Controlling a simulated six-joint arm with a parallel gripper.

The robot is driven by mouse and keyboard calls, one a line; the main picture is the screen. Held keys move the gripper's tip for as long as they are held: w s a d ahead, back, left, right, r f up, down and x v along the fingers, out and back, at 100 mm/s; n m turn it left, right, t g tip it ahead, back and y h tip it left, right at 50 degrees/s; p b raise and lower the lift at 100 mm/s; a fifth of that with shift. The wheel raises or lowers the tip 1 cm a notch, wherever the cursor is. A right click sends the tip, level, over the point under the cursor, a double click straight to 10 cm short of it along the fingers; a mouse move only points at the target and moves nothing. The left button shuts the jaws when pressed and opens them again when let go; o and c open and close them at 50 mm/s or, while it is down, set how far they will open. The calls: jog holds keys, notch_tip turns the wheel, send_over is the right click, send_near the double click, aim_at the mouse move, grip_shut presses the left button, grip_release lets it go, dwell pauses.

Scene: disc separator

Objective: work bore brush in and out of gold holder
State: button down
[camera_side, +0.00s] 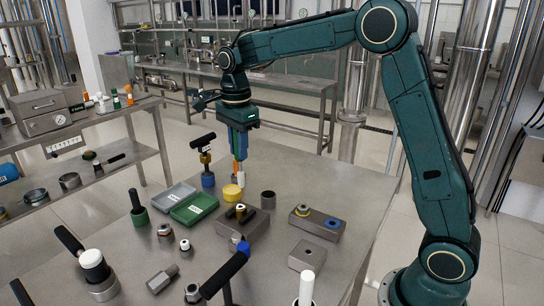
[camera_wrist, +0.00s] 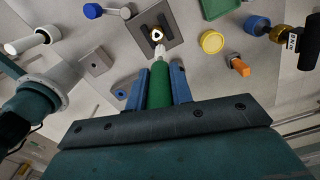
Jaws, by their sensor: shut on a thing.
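The bore brush (camera_wrist: 160,85) shows in the wrist view as a green handle with a white tip, clamped between the blue fingers of my gripper (camera_wrist: 155,78). In the side view my gripper (camera_side: 239,142) points down over the table, and the white tip (camera_side: 240,180) shows below it. The gold holder (camera_wrist: 157,33) sits on a grey block in the wrist view, just past the tip. In the side view the gold holder (camera_side: 240,212) is below the tip, which looks apart from it. The holder's bore is not clear in the side view.
A yellow disc (camera_side: 232,192) stands close behind the holder. A black-handled tool (camera_side: 204,145) stands at a blue cylinder (camera_side: 208,180).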

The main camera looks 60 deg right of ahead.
jog(key=shift+a+r, duration=0.3)
jog(key=shift+a, duration=0.35)
jog(key=shift+f, duration=0.1)
jog(key=shift+f, duration=2.45)
jog(key=shift+s+f, duration=0.1)
jog(key=shift+f, duration=1.45)
jog(key=shift+r, duration=0.95)
